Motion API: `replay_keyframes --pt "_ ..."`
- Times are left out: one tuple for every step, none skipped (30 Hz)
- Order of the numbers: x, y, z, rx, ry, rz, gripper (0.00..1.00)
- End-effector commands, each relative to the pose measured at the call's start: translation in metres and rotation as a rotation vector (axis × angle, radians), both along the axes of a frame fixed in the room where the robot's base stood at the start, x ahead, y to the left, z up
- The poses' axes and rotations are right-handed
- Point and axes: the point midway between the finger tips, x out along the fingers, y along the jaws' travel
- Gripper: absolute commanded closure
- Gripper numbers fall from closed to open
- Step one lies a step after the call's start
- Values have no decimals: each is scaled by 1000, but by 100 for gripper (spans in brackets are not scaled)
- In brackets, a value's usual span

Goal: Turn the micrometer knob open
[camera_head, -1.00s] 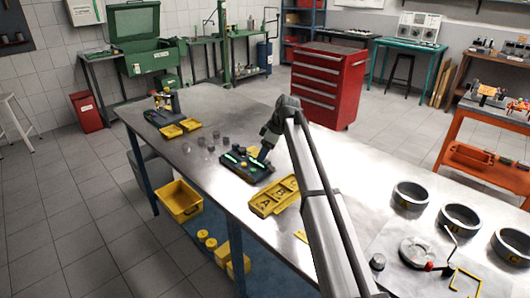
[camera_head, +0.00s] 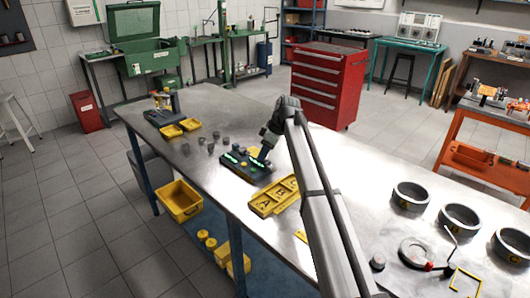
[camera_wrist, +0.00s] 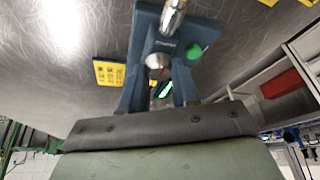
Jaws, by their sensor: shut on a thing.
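The micrometer fixture (camera_head: 240,169), a dark block with lit green strips, sits on the steel bench in the head view. My gripper (camera_head: 262,158) reaches down onto its right end. In the wrist view a small round silver knob (camera_wrist: 157,62) with a red mark lies between the blue-grey fingers of my gripper (camera_wrist: 157,78), which is shut on it. A silver cylinder (camera_wrist: 173,16) extends beyond the knob. A green button (camera_wrist: 194,50) and a lit green strip show beside and below it. The finger contact is small and the knob's exact angle cannot be told.
A yellow tray (camera_head: 264,209) with lettered slots lies just right of the fixture. Several small grey cylinders and yellow trays (camera_head: 172,131) stand to the left. Large metal rings (camera_head: 410,197) sit at the right. The bench between tray and rings is largely clear, under my arm.

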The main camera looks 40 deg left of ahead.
Motion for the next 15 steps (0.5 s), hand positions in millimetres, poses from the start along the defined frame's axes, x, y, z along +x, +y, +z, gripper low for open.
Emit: replay_keyframes --pt "-1 -1 0 0 0 -6 100" --pt "-1 -1 0 0 0 -13 100" --pt "-1 -1 0 0 0 -25 100" --pt "-1 -1 0 0 0 -35 100" --pt "-1 -1 0 0 0 -46 100" --pt "-1 -1 0 0 0 -65 100" --pt "-2 -1 0 0 -1 -79 100" --pt "-2 -1 0 0 1 -98 100" --pt "-2 -2 0 0 0 -123 100" --pt "-2 -2 0 0 0 -145 100" --pt "-2 -2 0 0 0 -169 100" --pt "-3 -2 0 0 0 -201 100" --pt "-3 -2 0 0 0 -227 100" --pt "-3 -2 0 1 0 -255 100" --pt "-3 -2 0 0 0 -292 100"
